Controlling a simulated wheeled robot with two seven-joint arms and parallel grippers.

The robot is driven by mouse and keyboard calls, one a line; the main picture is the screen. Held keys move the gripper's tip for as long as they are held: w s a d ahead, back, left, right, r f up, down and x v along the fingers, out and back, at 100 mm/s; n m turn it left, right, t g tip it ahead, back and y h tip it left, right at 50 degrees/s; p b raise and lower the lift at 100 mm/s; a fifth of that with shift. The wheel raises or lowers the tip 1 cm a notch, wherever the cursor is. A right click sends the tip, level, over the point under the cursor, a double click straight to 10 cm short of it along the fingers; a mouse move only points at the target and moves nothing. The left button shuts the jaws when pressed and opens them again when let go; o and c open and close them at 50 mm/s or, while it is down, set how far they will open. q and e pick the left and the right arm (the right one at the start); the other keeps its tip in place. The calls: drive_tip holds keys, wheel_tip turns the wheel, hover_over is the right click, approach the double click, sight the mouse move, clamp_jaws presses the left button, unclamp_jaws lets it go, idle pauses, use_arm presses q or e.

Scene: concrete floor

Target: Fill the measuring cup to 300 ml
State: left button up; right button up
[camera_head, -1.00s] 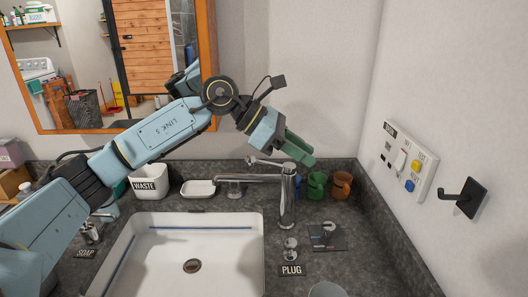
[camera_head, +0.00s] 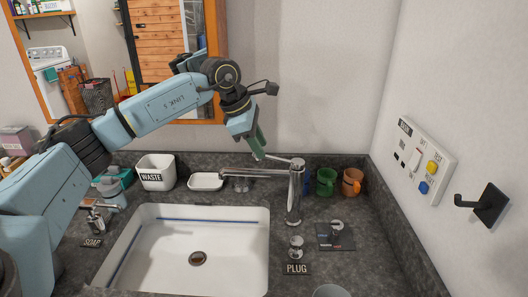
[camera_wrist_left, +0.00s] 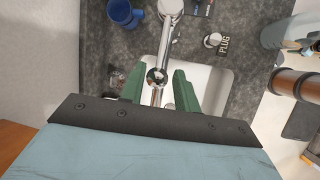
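The tap (camera_head: 294,192) stands behind the right end of the sink (camera_head: 240,260), its spout reaching left over the basin. Its thin lever (camera_head: 280,159) points left from the top. My left gripper (camera_head: 259,150) points down at the lever's tip. In the left wrist view my left gripper (camera_wrist_left: 158,78) is open, one green finger on each side of the lever (camera_wrist_left: 164,45); I cannot tell whether they touch it. A grey round rim (camera_head: 331,291), perhaps the measuring cup, is cut off at the bottom edge. A pale vessel (camera_wrist_left: 288,32) shows in the left wrist view. My right gripper is not seen.
The plug knob (camera_head: 296,248) is right of the sink. A green mug (camera_head: 326,182) and an orange mug (camera_head: 352,183) stand behind the tap, a blue one (camera_wrist_left: 124,14) beside them. A waste bin (camera_head: 156,172) and white dish (camera_head: 206,181) line the back. A switch panel (camera_head: 424,160) is on the right wall.

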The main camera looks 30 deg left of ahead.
use_arm(q)
drive_tip(key=shift+x, duration=1.7)
clamp_jaws()
